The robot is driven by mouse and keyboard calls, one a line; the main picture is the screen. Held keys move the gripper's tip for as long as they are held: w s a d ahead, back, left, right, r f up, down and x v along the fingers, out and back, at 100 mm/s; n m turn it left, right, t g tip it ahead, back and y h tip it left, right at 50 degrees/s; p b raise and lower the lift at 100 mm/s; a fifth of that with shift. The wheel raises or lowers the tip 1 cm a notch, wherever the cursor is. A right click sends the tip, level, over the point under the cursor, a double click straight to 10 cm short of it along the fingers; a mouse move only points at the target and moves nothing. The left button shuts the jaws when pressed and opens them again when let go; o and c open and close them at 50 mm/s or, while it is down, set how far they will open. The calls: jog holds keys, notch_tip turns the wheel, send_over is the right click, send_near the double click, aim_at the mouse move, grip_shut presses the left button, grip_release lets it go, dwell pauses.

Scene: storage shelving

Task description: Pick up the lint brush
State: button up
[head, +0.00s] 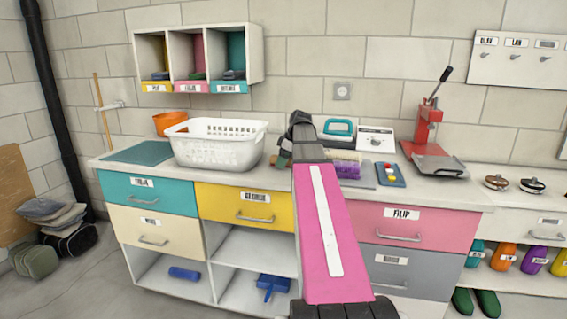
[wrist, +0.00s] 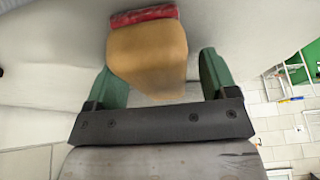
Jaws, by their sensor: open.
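A tan block with a red strip along one end (wrist: 148,55) lies between the fingers of my gripper (wrist: 158,66) in the wrist view. It may be the lint brush, but I cannot tell for sure. The green fingers are open, one on each side of it, with visible gaps. In the head view my gripper (head: 284,157) is over the countertop, right of the white basket, and my pink arm hides much of that spot. A small brownish edge (head: 272,160) shows beside the gripper there.
The white basket (head: 218,125) stands close on the left, with an orange bowl (head: 168,119) behind it. A purple sponge-like item (head: 346,170), a teal iron-like item (head: 338,127) and a red press (head: 428,125) are to the right. Blue items (head: 272,286) lie in the lower shelves.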

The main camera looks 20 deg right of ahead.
jog(key=c, duration=1.1)
notch_tip(320, 180, up, 10)
jog(key=shift+r, duration=0.25)
jog(key=shift+o, duration=0.9)
